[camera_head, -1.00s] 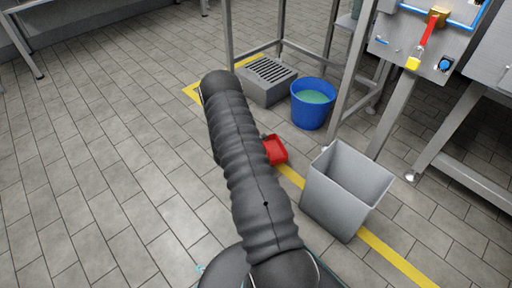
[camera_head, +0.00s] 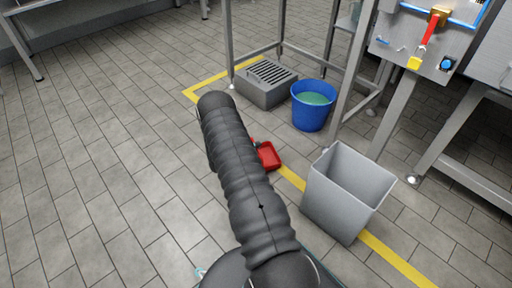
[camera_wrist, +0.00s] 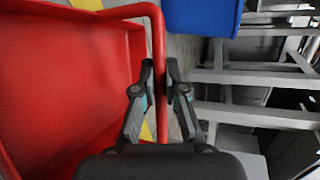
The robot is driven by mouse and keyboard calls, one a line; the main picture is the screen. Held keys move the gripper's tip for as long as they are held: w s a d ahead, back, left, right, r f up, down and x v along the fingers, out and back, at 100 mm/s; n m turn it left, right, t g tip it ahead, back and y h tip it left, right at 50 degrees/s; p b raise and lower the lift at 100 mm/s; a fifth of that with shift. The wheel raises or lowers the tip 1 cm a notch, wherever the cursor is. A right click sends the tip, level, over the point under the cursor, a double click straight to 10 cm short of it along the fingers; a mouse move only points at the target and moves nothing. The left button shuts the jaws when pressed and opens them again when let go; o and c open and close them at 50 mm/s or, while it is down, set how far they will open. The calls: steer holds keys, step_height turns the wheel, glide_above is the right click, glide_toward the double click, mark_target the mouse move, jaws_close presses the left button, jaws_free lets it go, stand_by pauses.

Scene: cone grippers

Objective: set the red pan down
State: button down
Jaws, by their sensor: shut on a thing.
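The red pan (camera_head: 270,156) shows in the head view just right of my arm, over or near the yellow floor line. Its left part is hidden behind my arm. In the wrist view the pan (camera_wrist: 65,85) fills the left side, with its open hollow showing. In the head view my arm mostly hides the gripper. I cannot tell whether the pan touches the floor.
A grey bin (camera_head: 345,190) stands right of the pan. A blue bucket (camera_head: 312,108) with greenish liquid and a grey grated box (camera_head: 265,85) stand behind it. Metal table legs (camera_head: 388,118) rise at the right. The tiled floor (camera_head: 110,150) at left is clear.

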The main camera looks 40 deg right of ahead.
steer(key=c, duration=1.2)
jaws_free()
steer(key=shift+f, duration=0.1)
steer(key=shift+c, duration=0.2)
